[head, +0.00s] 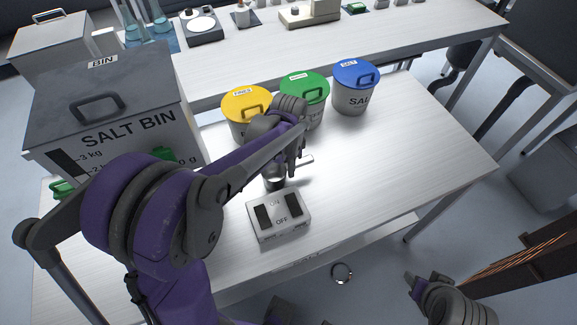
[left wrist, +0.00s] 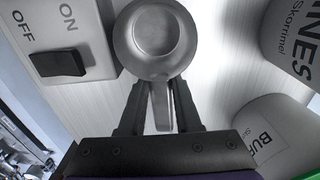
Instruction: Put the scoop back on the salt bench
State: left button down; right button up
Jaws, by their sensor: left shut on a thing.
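The scoop (left wrist: 155,38) is a round metal cup with a flat handle, seen from above in the left wrist view. My left gripper (left wrist: 158,97) is shut on its handle. In the head view the scoop (head: 274,183) shows partly under my left gripper (head: 297,163), behind the switch box. It is over the white salt bench (head: 400,165); I cannot tell whether it touches the top. My right gripper (head: 425,282) is low at the bottom right, away from the bench; its opening is unclear.
An ON/OFF switch box (head: 280,217) is just in front of the scoop. Yellow (head: 246,102), green (head: 310,88) and blue-lidded (head: 354,85) tubs stand behind. A grey salt bin (head: 105,105) stands at left. The bench's right side is clear.

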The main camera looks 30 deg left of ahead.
pick_arm(q)
jog(key=shift+f, duration=0.25)
jog(key=shift+f, duration=0.25)
jog(key=c, duration=0.6)
grip_release()
jog(key=shift+r, duration=0.1)
jog(key=shift+r, duration=0.1)
jog(key=shift+r, duration=0.4)
notch_tip(320, 180, up, 10)
jog(key=r+p, duration=0.1)
jog(key=s+d+f+n+t, duration=0.1)
jog(key=s+n, duration=0.1)
jog(key=s, duration=0.3)
jog(key=s+d+f+n+t, duration=0.2)
jog(key=s+n, duration=0.1)
jog(key=s, duration=0.2)
jog(key=s+d+f+n+t, duration=0.2)
jog(key=s+n, duration=0.1)
jog(key=s, duration=0.3)
jog(key=shift+f, duration=0.15)
